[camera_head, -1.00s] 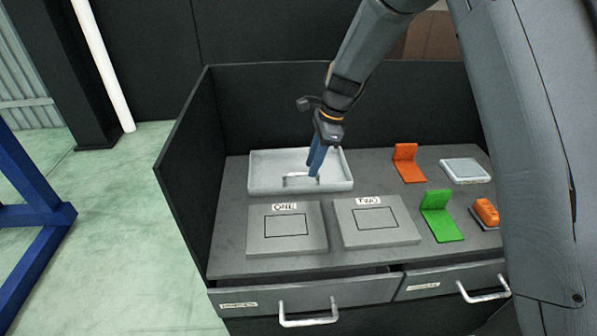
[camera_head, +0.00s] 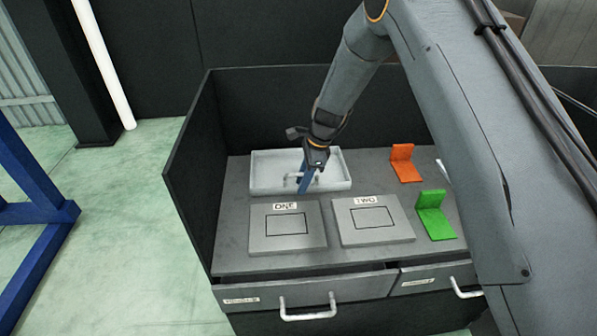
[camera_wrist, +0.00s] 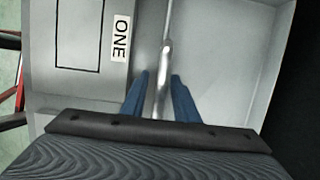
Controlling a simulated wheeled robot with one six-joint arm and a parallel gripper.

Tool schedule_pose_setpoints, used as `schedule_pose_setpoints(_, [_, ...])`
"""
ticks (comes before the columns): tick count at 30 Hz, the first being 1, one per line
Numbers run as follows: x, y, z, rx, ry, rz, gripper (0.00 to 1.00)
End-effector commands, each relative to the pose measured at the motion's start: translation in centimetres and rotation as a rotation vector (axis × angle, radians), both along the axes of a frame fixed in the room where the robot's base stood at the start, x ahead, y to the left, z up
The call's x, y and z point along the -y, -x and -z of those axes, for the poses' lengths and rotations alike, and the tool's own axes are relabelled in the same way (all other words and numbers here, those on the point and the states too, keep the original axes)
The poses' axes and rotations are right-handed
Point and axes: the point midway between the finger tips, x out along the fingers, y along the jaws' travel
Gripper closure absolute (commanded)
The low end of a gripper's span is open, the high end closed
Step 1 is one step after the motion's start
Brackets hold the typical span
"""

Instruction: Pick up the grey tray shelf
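The grey tray shelf (camera_head: 265,180) is a shallow light grey tray with a raised rim and a metal handle. It lies at the back left of the workbench and fills the right part of the wrist view (camera_wrist: 225,60). My gripper (camera_head: 302,191) points down at the handle side of the tray. In the wrist view its two blue fingers (camera_wrist: 160,78) are apart, one on each side of the handle bar (camera_wrist: 163,70). Gaps show between the bar and both fingers. In the head view the fingers hide part of the handle.
Flat plates marked ONE (camera_head: 287,228) and TWO (camera_head: 372,222) lie in front of the tray. An orange bracket (camera_head: 404,165) and a green bracket (camera_head: 435,217) stand to the right. Dark walls (camera_head: 195,165) enclose the bench. Drawers with handles (camera_head: 308,315) are in front.

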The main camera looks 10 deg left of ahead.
Motion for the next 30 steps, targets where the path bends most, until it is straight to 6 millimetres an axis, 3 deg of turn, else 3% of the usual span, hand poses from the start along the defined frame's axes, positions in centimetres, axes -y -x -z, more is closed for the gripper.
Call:
schedule_pose_setpoints(4, [0.0, 0.0, 0.0, 0.000, 0.000, 0.000, 0.72])
schedule_pose_setpoints(9, [0.0, 0.0, 0.0, 0.000, 0.000, 0.000, 1.00])
schedule_pose_setpoints(23, [0.0, -0.1, -0.3, 0.003, -0.001, 0.000, 1.00])
schedule_pose_setpoints(30, [-0.1, -0.2, -2.0, 0.005, -0.002, -0.001, 1.00])
